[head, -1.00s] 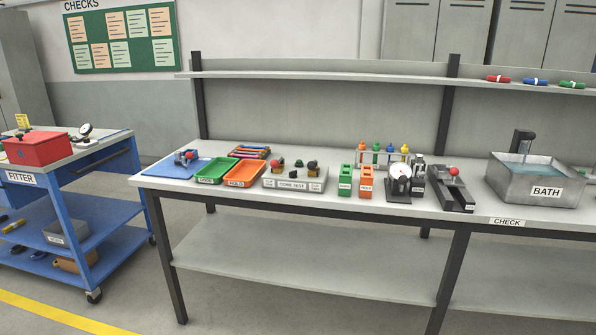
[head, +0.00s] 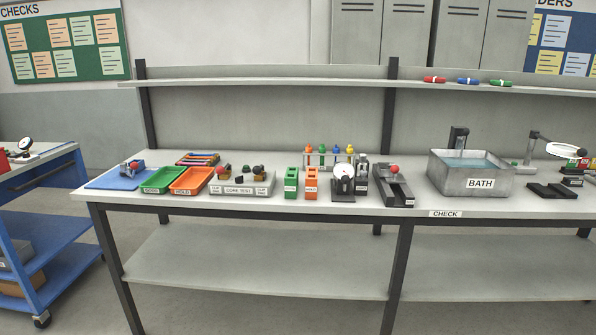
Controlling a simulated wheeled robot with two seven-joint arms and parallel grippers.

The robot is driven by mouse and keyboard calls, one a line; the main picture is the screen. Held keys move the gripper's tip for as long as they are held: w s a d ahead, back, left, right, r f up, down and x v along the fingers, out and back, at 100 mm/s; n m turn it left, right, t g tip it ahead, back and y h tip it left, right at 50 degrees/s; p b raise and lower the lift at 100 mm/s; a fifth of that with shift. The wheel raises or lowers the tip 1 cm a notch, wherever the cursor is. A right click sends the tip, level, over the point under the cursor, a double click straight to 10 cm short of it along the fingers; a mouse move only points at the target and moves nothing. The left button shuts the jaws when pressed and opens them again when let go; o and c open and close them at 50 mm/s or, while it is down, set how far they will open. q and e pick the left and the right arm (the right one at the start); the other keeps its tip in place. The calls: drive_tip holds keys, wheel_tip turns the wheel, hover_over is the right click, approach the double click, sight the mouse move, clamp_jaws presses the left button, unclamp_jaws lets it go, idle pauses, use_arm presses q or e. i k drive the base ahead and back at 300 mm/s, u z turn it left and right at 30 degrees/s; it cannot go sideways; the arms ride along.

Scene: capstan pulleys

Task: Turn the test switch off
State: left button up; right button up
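A grey box labelled CORE TEST (head: 240,186) sits on the check bench, just right of the orange tray. A small red knob and dark clamp-like parts stand on top of it, with small labelled plates at both ends. The test switch is too small for me to make out, and I cannot tell its position. Neither of my grippers shows in the head view.
The long bench (head: 330,207) holds a blue mat (head: 105,183), green tray (head: 158,186), orange tray (head: 190,187), green block (head: 291,187), orange block (head: 311,188), dial gauge (head: 343,183) and BATH tank (head: 440,178). A blue trolley (head: 50,240) stands left. Floor in front is clear.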

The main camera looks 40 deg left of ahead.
sight(238, 180)
drive_tip(key=z, duration=0.05)
drive_tip(key=i, duration=1.8)
drive_tip(key=u, duration=1.45)
